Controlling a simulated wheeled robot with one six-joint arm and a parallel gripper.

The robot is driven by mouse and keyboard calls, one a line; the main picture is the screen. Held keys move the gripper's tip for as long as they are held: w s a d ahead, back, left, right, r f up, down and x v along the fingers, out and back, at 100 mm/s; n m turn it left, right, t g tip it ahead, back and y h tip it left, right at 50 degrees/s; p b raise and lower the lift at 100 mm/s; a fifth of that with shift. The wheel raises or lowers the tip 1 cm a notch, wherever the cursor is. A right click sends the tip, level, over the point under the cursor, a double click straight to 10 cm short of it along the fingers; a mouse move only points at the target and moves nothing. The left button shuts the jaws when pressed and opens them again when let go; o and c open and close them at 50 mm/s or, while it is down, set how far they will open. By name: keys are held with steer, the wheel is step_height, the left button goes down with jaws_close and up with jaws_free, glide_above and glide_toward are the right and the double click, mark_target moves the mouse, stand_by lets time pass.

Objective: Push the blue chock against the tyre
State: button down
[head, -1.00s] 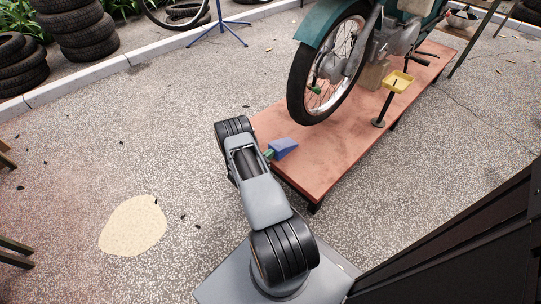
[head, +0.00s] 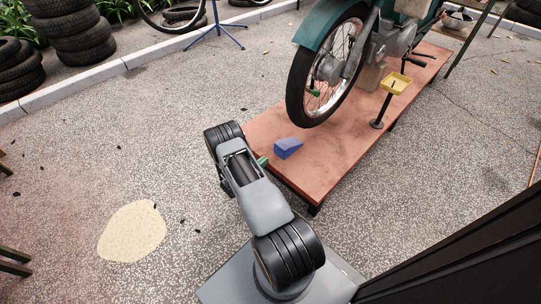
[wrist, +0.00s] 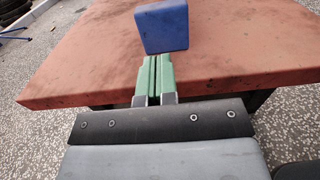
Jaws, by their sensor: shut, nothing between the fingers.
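The blue chock (head: 288,148) is a wedge lying on the red platform (head: 318,175), close to its left edge. The tyre (head: 298,95) is the black front tyre of a green motorbike standing on the platform. A strip of platform shows between chock and tyre, so they are apart. My gripper (head: 264,160) has green fingers, held together and empty, at the platform's left edge. A small gap shows between fingertips and chock. In the wrist view the shut fingers (wrist: 152,58) point at the near face of the chock (wrist: 163,28). The tyre is out of the wrist view.
Stacked tyres (head: 67,30) and a blue stand (head: 215,30) are at the back. The paving left of the platform is mostly clear, with a sandy patch (head: 132,231).

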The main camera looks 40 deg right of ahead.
steer(key=a+p, duration=0.1)
steer(key=a, duration=0.6)
steer(key=n+p, duration=0.1)
steer(key=n, duration=1.7)
glide_toward(279, 148)
steer(key=shift+t, duration=0.3)
steer(key=d, duration=0.7)
steer(key=shift+d+r, duration=0.1)
steer(key=shift+d, duration=0.15)
steer(key=shift+d, duration=0.1)
